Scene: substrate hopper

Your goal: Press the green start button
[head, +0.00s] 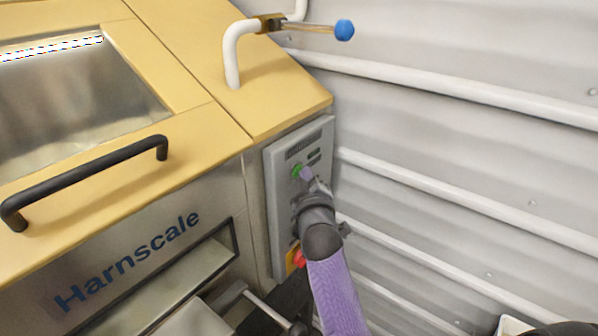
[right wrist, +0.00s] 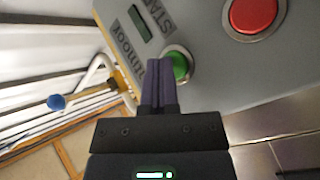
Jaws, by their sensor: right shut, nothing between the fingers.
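The green start button (head: 297,171) sits on a grey control panel (head: 284,215) on the machine's right side. In the right wrist view the green button (right wrist: 179,66) has a metal ring around it and is partly hidden behind my fingers. My right gripper (head: 309,178) is shut and empty, with its fingertips at the button's edge. In the right wrist view the shut purple fingers (right wrist: 159,68) overlap the button's left side. I cannot tell whether they touch it. My left gripper is not in view.
A red button (right wrist: 252,12) lies near the green one; its red part (head: 299,257) shows beside my arm. The yellow machine lid (head: 180,50) has a black handle (head: 85,180). A white pipe with a blue-knobbed lever (head: 343,30) stands above. A ribbed wall (head: 450,130) is close on the right.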

